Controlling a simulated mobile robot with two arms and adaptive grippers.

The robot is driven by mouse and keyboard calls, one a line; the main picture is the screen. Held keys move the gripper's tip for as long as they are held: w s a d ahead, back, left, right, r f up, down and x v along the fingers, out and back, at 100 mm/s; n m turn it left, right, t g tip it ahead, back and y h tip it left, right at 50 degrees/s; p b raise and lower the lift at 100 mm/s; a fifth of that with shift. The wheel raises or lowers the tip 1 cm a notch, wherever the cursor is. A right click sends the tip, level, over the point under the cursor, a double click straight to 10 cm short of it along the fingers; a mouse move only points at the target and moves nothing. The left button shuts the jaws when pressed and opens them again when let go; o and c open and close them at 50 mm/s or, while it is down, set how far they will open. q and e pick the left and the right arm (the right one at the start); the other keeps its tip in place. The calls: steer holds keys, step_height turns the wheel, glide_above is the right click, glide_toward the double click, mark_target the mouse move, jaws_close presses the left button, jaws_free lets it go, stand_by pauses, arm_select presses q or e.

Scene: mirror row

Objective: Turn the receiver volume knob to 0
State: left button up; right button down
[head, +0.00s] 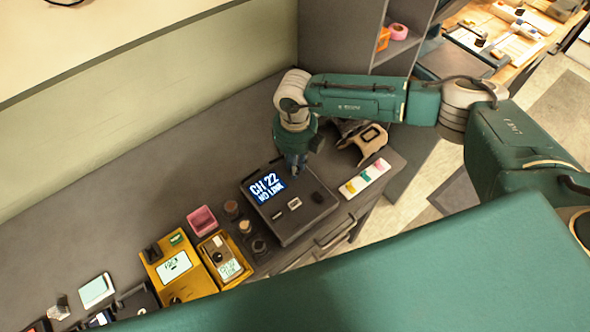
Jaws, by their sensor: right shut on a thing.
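The receiver (308,222) is a dark grey box on the counter. Its lit screen (265,187) reads "CH 22 NO LINK", and small light and dark controls show on its top face. My right gripper (297,168) points down at the receiver's far edge, just beyond the screen. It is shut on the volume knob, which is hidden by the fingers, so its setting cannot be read. My left gripper is not in view.
The grey counter (110,230) also holds a yellow meter (180,270), a second yellow device (222,262), a pink tray (202,219) and several dark knobs or jars. A tan handheld tool (368,141) and a colour-marked strip (364,178) lie right of the receiver.

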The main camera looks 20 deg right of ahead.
steer(key=n+b, duration=0.9)
steer(key=b, duration=0.1)
steer(key=shift+w+f, duration=0.1)
steer(key=shift+f, duration=0.05)
steer(key=shift+r+n+b, duration=0.25)
steer(key=shift+n+b, duration=1.05)
steer(key=shift+b, duration=0.15)
steer(key=c, duration=1.6)
jaws_free()
step_height(320, 180, up, 12)
